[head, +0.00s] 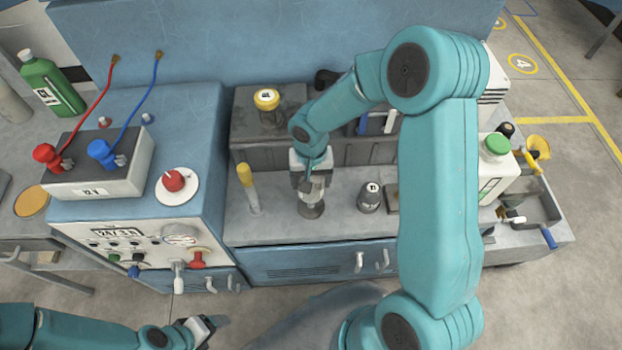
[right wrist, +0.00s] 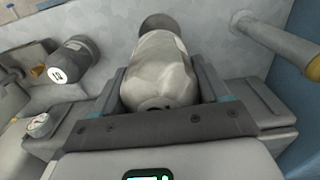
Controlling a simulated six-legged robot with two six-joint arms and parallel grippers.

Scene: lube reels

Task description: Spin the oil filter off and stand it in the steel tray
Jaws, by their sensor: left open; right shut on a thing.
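My right gripper (head: 312,180) is shut on a pale grey rounded canister, seen between both fingers in the right wrist view (right wrist: 160,75). I take it for the oil filter, but no label on it is readable. In the head view its lower part (head: 311,208) shows beneath the fingers, low over the grey bench ledge; I cannot tell whether it touches. A grey tray (head: 552,213) at the right, likely the steel tray, holds tools. My left gripper (head: 203,328) is open and empty at the bottom left, away from the bench.
A dark numbered canister (head: 370,198) stands right of the held one. Behind, a yellow-capped piece (head: 267,104) sits on a dark block (head: 240,125). A white green-capped jug (head: 495,165) stands beside the tray. My right arm hides part of the bench.

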